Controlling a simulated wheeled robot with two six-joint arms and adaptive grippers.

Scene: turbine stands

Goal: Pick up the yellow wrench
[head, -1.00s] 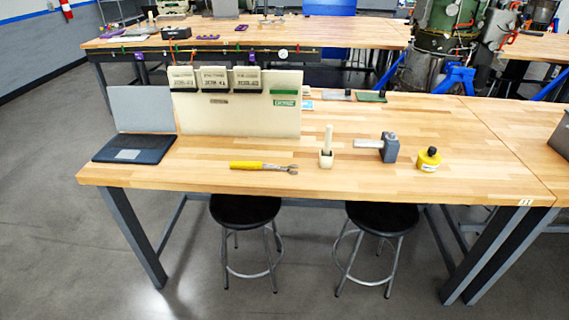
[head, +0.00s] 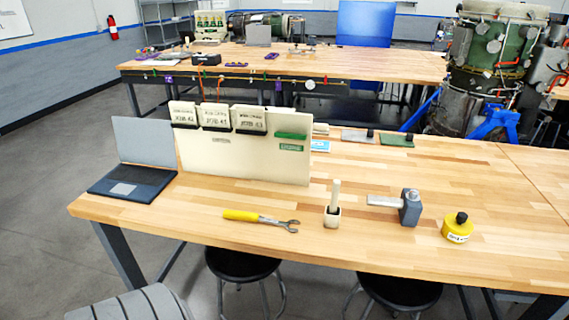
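The yellow wrench (head: 261,219) lies flat near the front edge of the wooden workbench (head: 180,206). Its yellow handle points left and its grey open jaw points right. Nothing touches it. Neither of my grippers is in view. Part of my own body, grey and ribbed, shows at the bottom left.
A laptop (head: 131,188) and an upright cream board (head: 246,158) stand behind and left. Right of the wrench are a small holder (head: 332,217), a grey metal tool (head: 410,207) and a yellow canister (head: 457,229). Black stools (head: 244,264) sit under the front edge.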

